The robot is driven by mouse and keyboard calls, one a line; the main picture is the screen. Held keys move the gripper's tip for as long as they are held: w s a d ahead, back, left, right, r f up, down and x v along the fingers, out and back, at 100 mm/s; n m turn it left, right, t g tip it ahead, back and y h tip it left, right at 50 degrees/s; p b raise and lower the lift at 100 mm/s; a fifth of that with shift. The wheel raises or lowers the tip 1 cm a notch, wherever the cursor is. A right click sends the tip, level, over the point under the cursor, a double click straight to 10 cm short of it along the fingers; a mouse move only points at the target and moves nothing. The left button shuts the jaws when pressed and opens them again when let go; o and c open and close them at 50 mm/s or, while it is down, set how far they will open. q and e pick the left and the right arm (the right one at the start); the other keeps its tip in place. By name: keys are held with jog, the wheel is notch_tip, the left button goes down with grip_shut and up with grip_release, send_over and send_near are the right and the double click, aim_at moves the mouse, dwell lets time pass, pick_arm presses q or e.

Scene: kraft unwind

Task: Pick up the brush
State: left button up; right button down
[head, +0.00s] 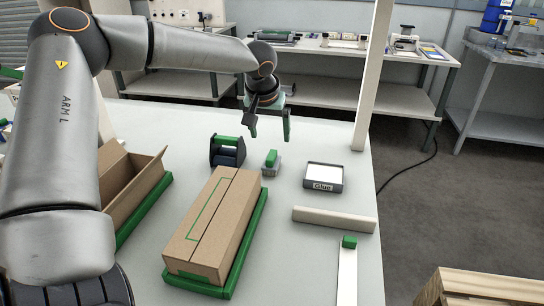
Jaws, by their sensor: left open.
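A small item with a green upright grip and a pale grey base (271,160), which looks like the brush, stands on the white table between a black holder and the glue tray. My left gripper (270,137) points down just above and slightly behind it in the head view. Its two fingers are apart with nothing between them. They appear clear of the green grip, though the exact height gap is hard to tell. My right gripper is out of view.
The glue tray (323,178) is to the right, with a pale bar (334,219) nearer. A closed carton (212,225) lies in front on a green base. An open carton (133,187) is left. The black holder (227,151) and a white post (374,80) stand nearby.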

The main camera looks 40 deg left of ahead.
aim_at(271, 155)
pick_arm(q)
jog(key=x, duration=0.7)
jog(key=shift+b, duration=0.3)
jog(key=shift+a+x, duration=0.1)
jog(key=shift+x, duration=1.25)
jog(key=shift+a+x, duration=0.15)
jog(key=shift+x, duration=1.2)
jog(key=shift+s, duration=0.1)
grip_shut()
